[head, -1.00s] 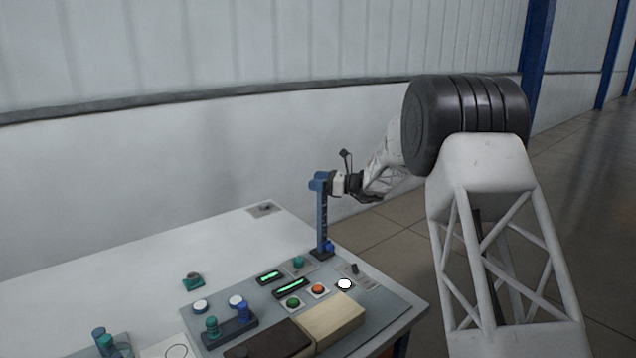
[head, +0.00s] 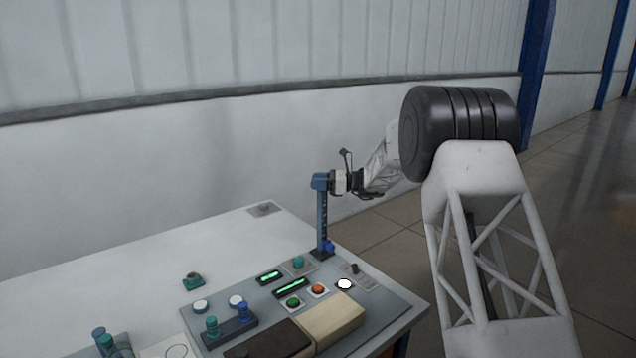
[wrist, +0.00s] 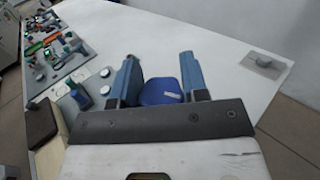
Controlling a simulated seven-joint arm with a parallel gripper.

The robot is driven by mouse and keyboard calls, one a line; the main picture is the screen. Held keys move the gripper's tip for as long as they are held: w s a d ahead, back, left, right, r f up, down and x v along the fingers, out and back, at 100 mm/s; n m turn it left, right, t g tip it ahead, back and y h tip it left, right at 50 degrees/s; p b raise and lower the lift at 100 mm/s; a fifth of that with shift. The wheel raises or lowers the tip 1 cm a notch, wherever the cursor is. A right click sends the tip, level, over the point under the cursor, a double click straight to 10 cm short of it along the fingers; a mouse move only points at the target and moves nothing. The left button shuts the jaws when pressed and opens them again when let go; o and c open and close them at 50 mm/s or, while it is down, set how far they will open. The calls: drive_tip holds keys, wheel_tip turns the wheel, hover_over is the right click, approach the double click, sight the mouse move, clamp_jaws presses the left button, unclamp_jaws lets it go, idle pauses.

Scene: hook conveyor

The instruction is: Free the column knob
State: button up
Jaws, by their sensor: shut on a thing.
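A dark blue upright column (head: 322,218) stands at the back right of the grey panel. Its blue head (head: 319,181) is at the top, and a small blue knob (head: 328,246) sits low at its foot. My gripper (head: 332,182) comes in from the right at the column's top and is shut on the blue column knob there. In the wrist view, a rounded blue piece, the column knob (wrist: 160,93), shows between the two blue fingers of my gripper (wrist: 160,75). The dark gripper body hides its near side.
The grey panel (head: 385,299) carries lit green displays (head: 290,288), several round buttons, a dark block (head: 275,341) and a cream block (head: 328,318). A teal knob piece (head: 193,281) lies on the white table (head: 110,278). The back of the table is mostly clear.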

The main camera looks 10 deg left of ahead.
drive_tip(key=n+g+h, duration=0.1)
drive_tip(key=n+g, duration=0.1)
drive_tip(key=g, duration=0.1)
drive_tip(key=n+g+h, duration=0.1)
drive_tip(key=n+g, duration=0.2)
drive_tip(key=g, duration=0.2)
drive_tip(key=shift+s+n+g+h, duration=0.3)
drive_tip(key=shift+s+n+h, duration=0.05)
drive_tip(key=shift+n+h, duration=0.05)
drive_tip(key=o, duration=0.9)
drive_tip(key=shift+d, duration=0.1)
drive_tip(key=shift+v, duration=3.85)
